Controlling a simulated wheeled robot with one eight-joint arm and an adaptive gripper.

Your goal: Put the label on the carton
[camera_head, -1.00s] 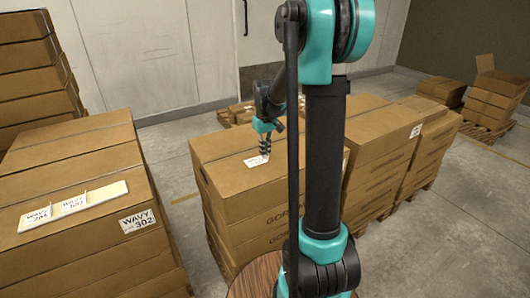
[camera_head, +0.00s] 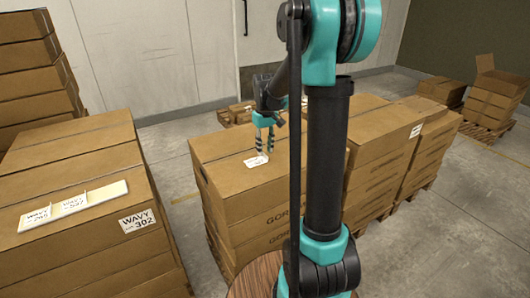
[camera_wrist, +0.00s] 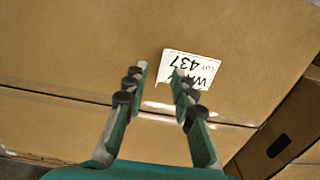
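A white label printed "437" (camera_head: 256,161) lies on top of a brown carton (camera_head: 225,152) on the middle stack. In the wrist view the label (camera_wrist: 192,69) lies beside the carton's seam, with its print upside down. My gripper (camera_head: 264,147) is open and empty just above the label. In the wrist view its fingers (camera_wrist: 157,70) are spread, and the right fingertip overlaps the label's lower left part. I cannot tell whether that fingertip touches it.
A left carton (camera_head: 75,160) bears a white strip (camera_head: 105,192) with two labels and a "WAVY 302" label (camera_head: 138,222) at its edge. More cartons (camera_head: 375,130) stand close on the right. Bare floor (camera_head: 180,170) separates the left and middle stacks.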

